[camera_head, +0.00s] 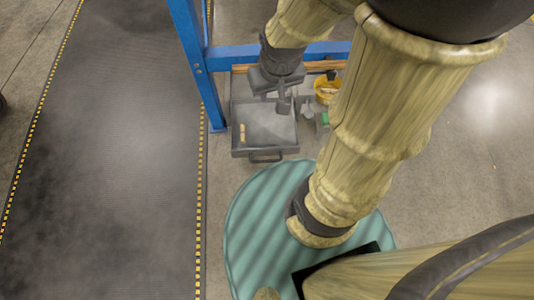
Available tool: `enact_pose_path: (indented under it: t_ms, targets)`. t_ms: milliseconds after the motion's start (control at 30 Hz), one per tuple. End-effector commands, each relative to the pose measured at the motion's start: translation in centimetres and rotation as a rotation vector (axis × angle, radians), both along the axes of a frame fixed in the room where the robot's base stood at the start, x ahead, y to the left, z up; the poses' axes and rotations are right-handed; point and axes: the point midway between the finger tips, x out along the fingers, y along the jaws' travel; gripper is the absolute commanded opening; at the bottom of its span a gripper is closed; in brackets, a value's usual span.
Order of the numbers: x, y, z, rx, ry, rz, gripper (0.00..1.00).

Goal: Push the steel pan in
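The steel pan (237,151) is a grey, shallow rectangular pan with a handle (265,158) on its near side. It sits low by the blue frame, at the centre of the head view. A small pale wooden piece (242,132) lies inside it at the left. My gripper (284,107) hangs over the pan's far right part, pointing down, and hides some of its far edge. The fingers look small and close together, and I cannot tell whether they are open or touch the pan.
A blue frame (203,75) stands behind and left of the pan. A yellow container (325,88) and a small green item (326,118) are to its right. A dark floor mat (120,190) with yellow-black edging lies left. Bare floor shows at the right.

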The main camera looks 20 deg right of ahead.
Motion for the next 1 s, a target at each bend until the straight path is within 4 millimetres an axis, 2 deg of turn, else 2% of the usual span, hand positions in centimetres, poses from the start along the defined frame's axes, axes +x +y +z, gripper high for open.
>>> enact_pose_path:
  t_ms: [33, 133, 167, 300, 433, 600, 1000]
  targets:
    - [0.0, 0.0, 1.5, 0.000, 0.000, 0.000, 0.21]
    - [0.0, 0.0, 3.8, 0.000, 0.000, 0.000, 0.02]
    - [0.0, 0.0, 4.6, 0.000, 0.000, 0.000, 0.00]
    - [0.0, 0.0, 8.2, 0.000, -0.001, 0.000, 0.00]
    - [0.0, 0.0, 10.8, 0.000, -0.001, 0.000, 0.00]
    - [0.0, 0.0, 11.9, 0.000, -0.001, 0.000, 0.00]
    - [0.0, 0.0, 11.6, 0.000, 0.000, 0.000, 0.00]
